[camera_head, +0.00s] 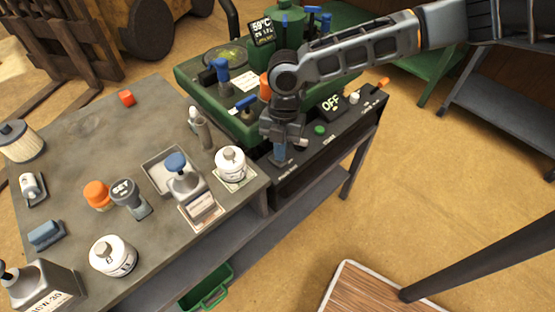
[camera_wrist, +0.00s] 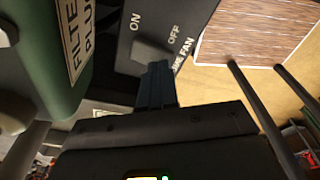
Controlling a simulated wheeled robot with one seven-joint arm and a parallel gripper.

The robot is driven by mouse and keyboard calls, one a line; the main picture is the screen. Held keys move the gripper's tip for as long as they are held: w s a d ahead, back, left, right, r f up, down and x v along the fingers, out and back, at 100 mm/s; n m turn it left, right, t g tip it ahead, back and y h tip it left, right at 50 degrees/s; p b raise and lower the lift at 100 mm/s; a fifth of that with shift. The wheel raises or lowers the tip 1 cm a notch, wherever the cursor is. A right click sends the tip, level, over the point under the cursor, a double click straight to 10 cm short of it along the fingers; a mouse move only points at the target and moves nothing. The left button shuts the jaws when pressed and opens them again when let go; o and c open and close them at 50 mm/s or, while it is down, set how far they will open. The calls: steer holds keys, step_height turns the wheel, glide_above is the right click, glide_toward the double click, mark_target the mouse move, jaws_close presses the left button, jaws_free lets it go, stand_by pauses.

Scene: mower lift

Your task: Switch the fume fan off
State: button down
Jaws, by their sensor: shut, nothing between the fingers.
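The dark control panel (camera_head: 318,140) runs along the front of the bench at the right in the head view. In the wrist view the fume fan plate (camera_wrist: 150,38) carries the words ON, OFF and a partly covered FAN label. My gripper (camera_head: 280,153) is over the left end of this panel, pointing down. In the wrist view its closed fingertips (camera_wrist: 155,72) are at the plate, just below the ON and OFF words. Contact cannot be told.
The green machine (camera_head: 228,98) stands behind my gripper. A white canister (camera_head: 231,162) and a grey dispenser (camera_head: 181,181) stand to the left on the grey table (camera_head: 75,165).

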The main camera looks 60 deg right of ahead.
steer(key=shift+f+b, duration=0.3)
steer(key=shift+f, duration=0.25)
steer(key=shift+r, duration=0.15)
step_height(320, 180, up, 7)
steer(key=p, duration=0.6)
stand_by(0.5)
stand_by(0.5)
